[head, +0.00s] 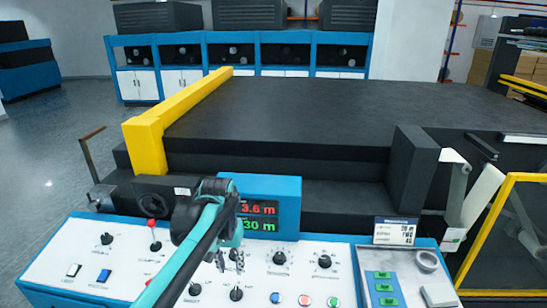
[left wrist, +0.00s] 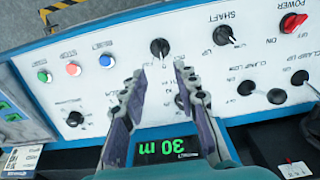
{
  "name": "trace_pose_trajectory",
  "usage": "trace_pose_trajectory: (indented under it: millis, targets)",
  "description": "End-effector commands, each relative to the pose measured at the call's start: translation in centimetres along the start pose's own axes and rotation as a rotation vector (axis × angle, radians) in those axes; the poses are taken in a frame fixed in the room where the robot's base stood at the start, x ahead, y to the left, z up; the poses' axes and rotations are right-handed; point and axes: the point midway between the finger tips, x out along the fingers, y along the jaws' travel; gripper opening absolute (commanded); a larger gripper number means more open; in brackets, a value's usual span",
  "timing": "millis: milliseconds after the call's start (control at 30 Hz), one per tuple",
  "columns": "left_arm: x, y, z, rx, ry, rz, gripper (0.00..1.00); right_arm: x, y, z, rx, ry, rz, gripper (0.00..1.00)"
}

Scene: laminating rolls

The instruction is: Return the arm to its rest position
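My left arm comes in from the bottom of the head view, over the white control panel (head: 130,262) with its blue edging. Its gripper (head: 230,262) is above the panel, below the blue display box (head: 285,187). In the left wrist view the two fingers of my left gripper (left wrist: 160,72) are apart with nothing between them. A black knob (left wrist: 159,48) lies just beyond the fingertips; I cannot tell how far the tips are above the panel. The green "30 m" readout (left wrist: 166,149) shows between the finger bases. My right arm and gripper are not in view.
A red-topped lever (head: 152,232) stands on the panel to the left of the arm. More knobs (head: 325,262) and coloured buttons (head: 305,299) lie to the right. Behind is the large dark machine bed (head: 330,110) with a yellow bar (head: 185,108). A yellow frame (head: 490,235) stands at right.

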Motion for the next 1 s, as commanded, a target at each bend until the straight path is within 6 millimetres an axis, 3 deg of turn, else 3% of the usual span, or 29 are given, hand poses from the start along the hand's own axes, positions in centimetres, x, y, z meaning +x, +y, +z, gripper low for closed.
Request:
trace_pose_trajectory:
  millis: [267,500,700,1000]
  targets:
    - [-0.6,-1.0,7.3,-0.014,0.211,0.000,0.30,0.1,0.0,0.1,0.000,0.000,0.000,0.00]
    - [1.6,-1.7,13.7,-0.026,0.426,-0.006,0.30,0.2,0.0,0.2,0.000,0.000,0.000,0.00]
    - [3.5,-2.0,16.2,-0.031,0.529,-0.011,0.30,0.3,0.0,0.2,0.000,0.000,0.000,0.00]
    - [3.8,-2.0,16.6,-0.031,0.548,-0.012,0.30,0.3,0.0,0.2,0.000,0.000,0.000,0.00]
